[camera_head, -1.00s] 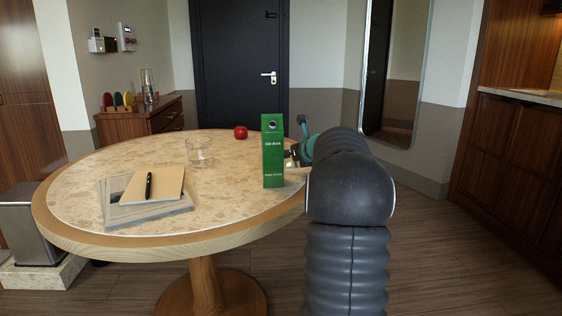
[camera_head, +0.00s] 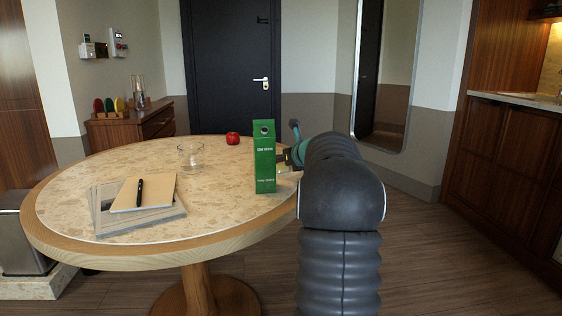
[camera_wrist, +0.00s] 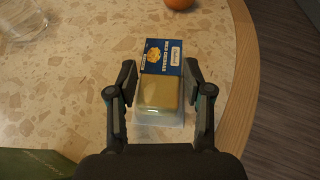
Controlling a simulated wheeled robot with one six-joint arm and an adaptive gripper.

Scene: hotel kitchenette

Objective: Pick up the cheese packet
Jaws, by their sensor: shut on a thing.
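The cheese packet (camera_wrist: 160,88) has a blue printed card with "mild cheddar" lettering and a clear blister over a yellow block. In the wrist view it lies between the two fingers of my gripper (camera_wrist: 160,92), which is shut on its sides. The packet is over the speckled tabletop near the wooden rim; I cannot tell whether it touches the table. In the head view my gripper (camera_head: 283,160) is at the table's right side, partly behind a green carton, and the packet is mostly hidden there.
The green carton (camera_head: 265,157) stands upright just left of my gripper; its side shows in the wrist view (camera_wrist: 35,164). A red apple (camera_head: 232,138), a clear glass (camera_head: 191,158) and a notebook with a pen (camera_head: 145,192) are on the round table (camera_head: 110,160).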

